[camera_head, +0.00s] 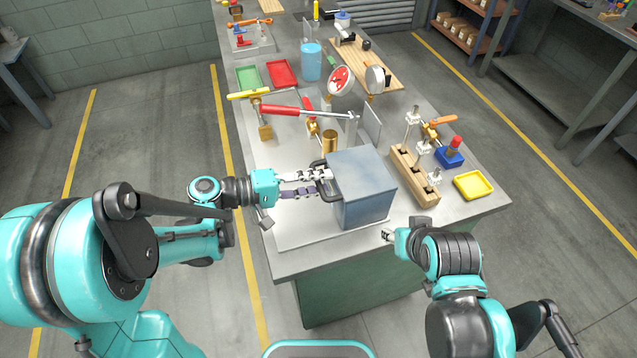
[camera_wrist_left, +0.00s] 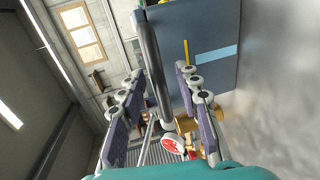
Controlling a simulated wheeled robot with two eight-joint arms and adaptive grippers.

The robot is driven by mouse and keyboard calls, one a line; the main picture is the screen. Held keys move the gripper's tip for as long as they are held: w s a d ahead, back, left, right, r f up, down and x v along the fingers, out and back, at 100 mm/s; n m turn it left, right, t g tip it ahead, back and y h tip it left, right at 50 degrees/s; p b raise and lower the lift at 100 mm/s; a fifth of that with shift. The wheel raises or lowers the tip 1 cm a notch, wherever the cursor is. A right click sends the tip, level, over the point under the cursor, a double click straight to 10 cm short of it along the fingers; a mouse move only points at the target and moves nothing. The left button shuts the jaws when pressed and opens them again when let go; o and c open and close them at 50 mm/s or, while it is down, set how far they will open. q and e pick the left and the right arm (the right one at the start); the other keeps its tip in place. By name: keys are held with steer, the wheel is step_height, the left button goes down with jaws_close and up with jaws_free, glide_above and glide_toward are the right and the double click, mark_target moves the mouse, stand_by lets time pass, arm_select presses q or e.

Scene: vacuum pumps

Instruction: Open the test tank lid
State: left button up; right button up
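The test tank (camera_head: 368,206) is a blue-grey metal box near the front edge of the bench, and its flat top looks closed. A dark bar handle (camera_head: 328,188) stands out from its left side; in the left wrist view this handle (camera_wrist_left: 153,70) runs between the two fingers. My left gripper (camera_head: 322,183) is at the tank's left side, open, with its fingers on either side of the handle and gaps visible. The tank wall (camera_wrist_left: 208,35) with a light blue strip fills the upper right there. My right gripper (camera_head: 388,236) is at the tank's front right corner; its fingers are mostly hidden.
Behind the tank are a red-handled lever (camera_head: 285,111), a brass cylinder (camera_head: 330,141) and round gauges (camera_head: 340,80). A wooden block with clear valves (camera_head: 413,175) and a yellow tray (camera_head: 473,185) stand right of it. The bench (camera_head: 300,245) is clear front left.

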arm_select(q)
steer(key=shift+d, duration=0.1)
jaws_close()
steer(key=shift+r, duration=0.1)
